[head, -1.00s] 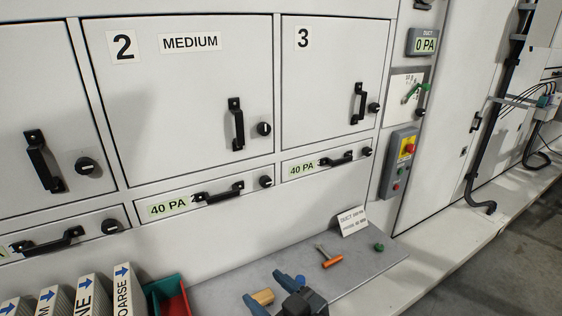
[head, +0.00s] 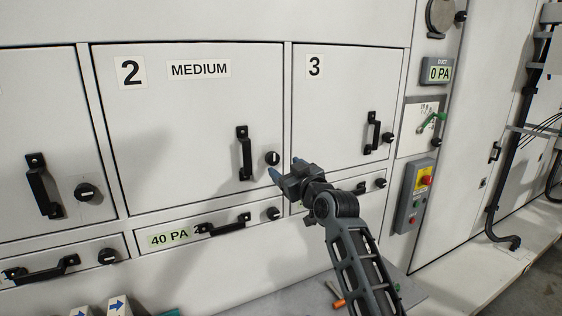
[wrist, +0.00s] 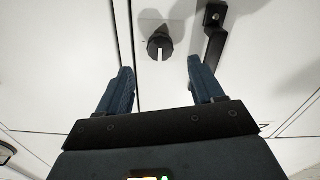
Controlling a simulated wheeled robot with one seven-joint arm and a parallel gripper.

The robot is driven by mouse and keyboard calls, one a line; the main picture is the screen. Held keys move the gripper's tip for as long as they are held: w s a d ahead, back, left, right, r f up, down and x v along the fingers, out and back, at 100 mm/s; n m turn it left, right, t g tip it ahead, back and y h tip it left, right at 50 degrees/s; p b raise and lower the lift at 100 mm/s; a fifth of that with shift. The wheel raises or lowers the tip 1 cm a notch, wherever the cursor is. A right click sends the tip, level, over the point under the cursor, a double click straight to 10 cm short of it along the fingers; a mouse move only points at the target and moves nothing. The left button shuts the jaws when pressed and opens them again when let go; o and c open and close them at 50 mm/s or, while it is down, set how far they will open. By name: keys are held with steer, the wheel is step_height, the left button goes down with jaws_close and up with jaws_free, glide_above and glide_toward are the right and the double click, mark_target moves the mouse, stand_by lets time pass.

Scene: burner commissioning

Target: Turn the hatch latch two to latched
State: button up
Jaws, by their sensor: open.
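Hatch two (head: 190,110) is a white door marked "2" and "MEDIUM", lying flush with its frame. Its latch is a round black knob (head: 272,158) with a white mark, right of the black bar handle (head: 244,153). My gripper (head: 279,171) is open and empty, just in front of and below the knob in the head view. In the wrist view the knob (wrist: 160,46) lies ahead, between and beyond the two blue fingertips (wrist: 159,74), apart from both. Its white mark runs up and down in that view. The bar handle (wrist: 214,38) is close beyond the right finger.
Hatch three (head: 335,110) is to the right with its own handle and knob. A drawer (head: 170,232) labelled "40 PA" runs below hatch two. A duct display (head: 438,71) reads 0 PA. An orange-handled tool (head: 338,303) lies on the ledge below.

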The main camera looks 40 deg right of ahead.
mark_target(274, 160)
steer(key=x, duration=0.7)
steer(key=shift+w+p, duration=0.3)
steer(key=c, duration=1.1)
